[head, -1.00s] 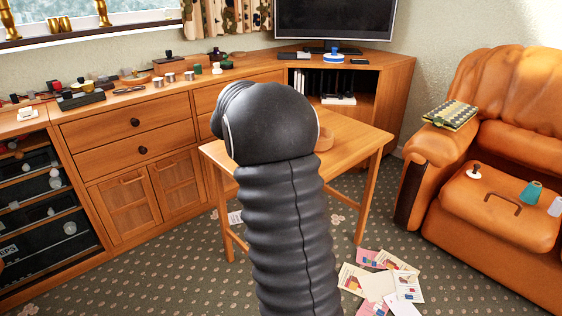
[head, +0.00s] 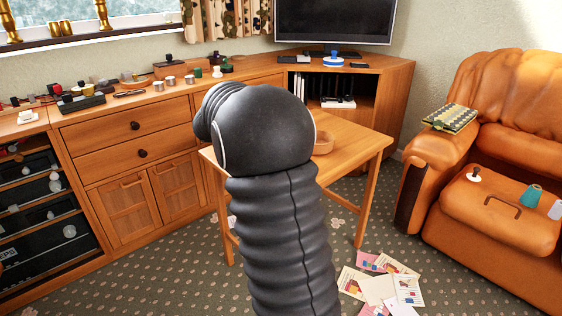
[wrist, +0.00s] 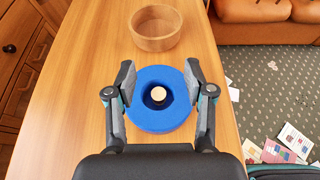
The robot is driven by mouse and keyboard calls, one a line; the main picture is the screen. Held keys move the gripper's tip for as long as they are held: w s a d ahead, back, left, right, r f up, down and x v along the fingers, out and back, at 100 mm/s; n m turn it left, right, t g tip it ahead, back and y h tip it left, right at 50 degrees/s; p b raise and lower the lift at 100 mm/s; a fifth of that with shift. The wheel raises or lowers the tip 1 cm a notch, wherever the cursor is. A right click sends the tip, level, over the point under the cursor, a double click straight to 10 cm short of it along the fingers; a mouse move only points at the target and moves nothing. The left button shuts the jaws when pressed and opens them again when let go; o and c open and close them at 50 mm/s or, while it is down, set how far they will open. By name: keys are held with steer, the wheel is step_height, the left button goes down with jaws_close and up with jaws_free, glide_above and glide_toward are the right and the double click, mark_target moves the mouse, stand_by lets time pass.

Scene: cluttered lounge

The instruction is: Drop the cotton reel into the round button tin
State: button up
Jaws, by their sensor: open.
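In the wrist view a thick blue ring-shaped thing (wrist: 160,119) lies on the wooden table. It has a dark hollow with a small pale disc in the middle. It may be the cotton reel, but I cannot tell for sure. My gripper (wrist: 159,76) is open above it, with one finger towards each side and nothing held. A round, open, wood-coloured container (wrist: 155,44) stands just beyond the blue thing, apart from it. It looks empty and may be the button tin.
An orange armchair (head: 460,165) stands right of the table (head: 350,150). Papers (head: 385,285) lie on the carpet. A cabinet (head: 120,145) crowded with small things runs behind. A blue and white round thing (head: 333,63) sits by the television. The table is bare left of the container.

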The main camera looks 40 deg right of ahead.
steer(key=v, duration=0.7)
steer(key=shift+a, duration=0.15)
steer(key=f+m, duration=0.1)
steer(key=f, duration=0.1)
steer(key=s+a+f+m+y, duration=0.1)
steer(key=f+m, duration=0.1)
steer(key=a+f+m+y, duration=0.1)
steer(key=f, duration=0.1)
steer(key=shift+s+a+m, duration=0.15)
steer(key=shift+m, duration=0.25)
steer(key=s+a+f+m+t+y, duration=0.1)
steer(key=s+a+f+m+y, duration=0.3)
steer(key=s+a+m, duration=0.45)
steer(key=s+a+f+m+t+y, duration=0.1)
steer(key=s+a+m+y, duration=0.45)
steer(key=s+a, duration=0.5)
steer(key=s+a+r+t+y, duration=0.2)
steer(key=s+a+r, duration=0.1)
steer(key=s, duration=0.6)
steer(key=shift+a+t, duration=0.3)
steer(key=shift+a, duration=0.3)
